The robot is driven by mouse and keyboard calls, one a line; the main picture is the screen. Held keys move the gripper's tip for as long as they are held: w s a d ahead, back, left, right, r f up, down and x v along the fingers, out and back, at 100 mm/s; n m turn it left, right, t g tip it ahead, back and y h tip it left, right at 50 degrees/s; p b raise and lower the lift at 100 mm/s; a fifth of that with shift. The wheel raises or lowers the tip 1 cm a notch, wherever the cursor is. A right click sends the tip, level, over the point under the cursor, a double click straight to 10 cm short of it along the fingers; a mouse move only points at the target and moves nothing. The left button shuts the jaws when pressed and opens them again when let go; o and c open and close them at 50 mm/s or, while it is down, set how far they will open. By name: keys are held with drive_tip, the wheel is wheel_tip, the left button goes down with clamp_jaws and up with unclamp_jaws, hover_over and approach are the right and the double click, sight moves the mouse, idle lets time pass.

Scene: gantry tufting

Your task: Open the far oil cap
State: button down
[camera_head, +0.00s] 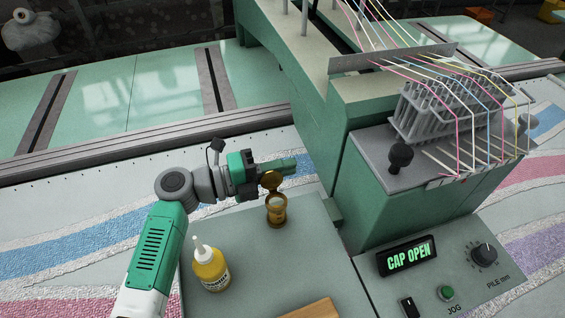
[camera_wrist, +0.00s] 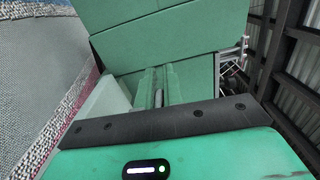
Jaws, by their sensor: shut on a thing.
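The brass oil cap (camera_head: 272,181) stands tilted up on its hinge above the brass oil cup (camera_head: 277,209), whose mouth shows. The cup sits on the grey deck near the green machine column. My gripper (camera_head: 288,165) reaches in from the left at the cap's height, its green fingers just behind the cap and closed on it. The exact contact is hidden in the head view. The wrist view shows the fingers (camera_wrist: 158,88) close together against the green housing, with the cap not clearly visible. The display (camera_head: 407,256) reads "CAP OPEN".
A yellow oil bottle (camera_head: 210,267) with a white nozzle stands on the deck (camera_head: 250,285) beside my arm. A wooden piece (camera_head: 307,309) lies at the front edge. The green column (camera_head: 325,130) rises close behind the gripper. Threads and a grey rack (camera_head: 440,110) are at right.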

drive_tip(key=shift+f, duration=0.2)
idle(0.4)
drive_tip(key=c, duration=1.6)
unclamp_jaws()
drive_tip(key=shift+o, duration=0.2)
drive_tip(key=shift+r, duration=0.1)
drive_tip(key=v, duration=0.8)
drive_tip(key=shift+d, duration=0.1)
